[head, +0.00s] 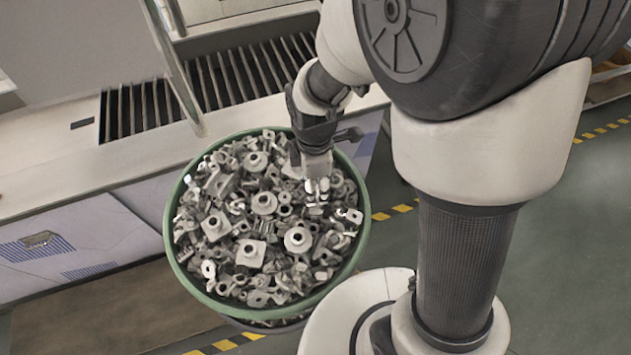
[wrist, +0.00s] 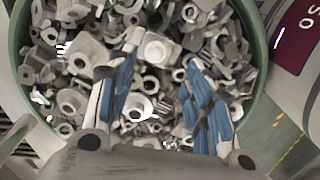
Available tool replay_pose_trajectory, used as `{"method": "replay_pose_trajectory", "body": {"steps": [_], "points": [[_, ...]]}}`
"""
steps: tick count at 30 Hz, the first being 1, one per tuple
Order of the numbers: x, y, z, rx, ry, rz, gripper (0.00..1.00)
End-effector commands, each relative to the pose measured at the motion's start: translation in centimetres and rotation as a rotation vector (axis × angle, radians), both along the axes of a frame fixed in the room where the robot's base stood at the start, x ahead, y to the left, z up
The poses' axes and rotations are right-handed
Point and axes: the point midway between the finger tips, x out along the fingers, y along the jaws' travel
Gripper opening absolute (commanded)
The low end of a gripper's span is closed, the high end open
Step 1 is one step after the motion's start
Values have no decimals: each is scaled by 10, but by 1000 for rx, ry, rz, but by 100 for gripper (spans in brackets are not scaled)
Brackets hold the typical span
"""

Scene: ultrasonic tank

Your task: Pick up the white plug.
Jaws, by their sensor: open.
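My gripper (head: 317,188) is low over the right part of a round green-rimmed bin, with its tips at the heap of parts. In the wrist view its two blue-padded fingers (wrist: 160,78) stand apart, with nothing clamped between them. A pale, squarish piece with a round top (wrist: 154,48) lies just beyond the fingertips. A whitish ring-like piece (wrist: 140,108) shows between the fingers. I cannot tell for certain which piece is the white plug. In the head view my gripper hides the parts directly under it.
The bin (head: 178,262) is full of jumbled grey metal parts, several with round bosses. A counter with a slatted grate (head: 228,80) stands behind it. The bin's rim (wrist: 255,60) curves close on the right in the wrist view. Open floor (head: 560,240) lies at right.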

Motion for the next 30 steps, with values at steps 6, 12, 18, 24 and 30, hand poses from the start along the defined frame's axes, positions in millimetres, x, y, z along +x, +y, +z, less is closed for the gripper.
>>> {"method": "replay_pose_trajectory", "body": {"steps": [6,12,18,24,30], "points": [[6,-3,-28,-1,3,-1,47],[7,-3,-51,0,1,0,47],[8,-3,-50,0,-1,0,47],[8,-3,-49,0,0,0,34],[7,-3,-50,0,0,0,20]]}}
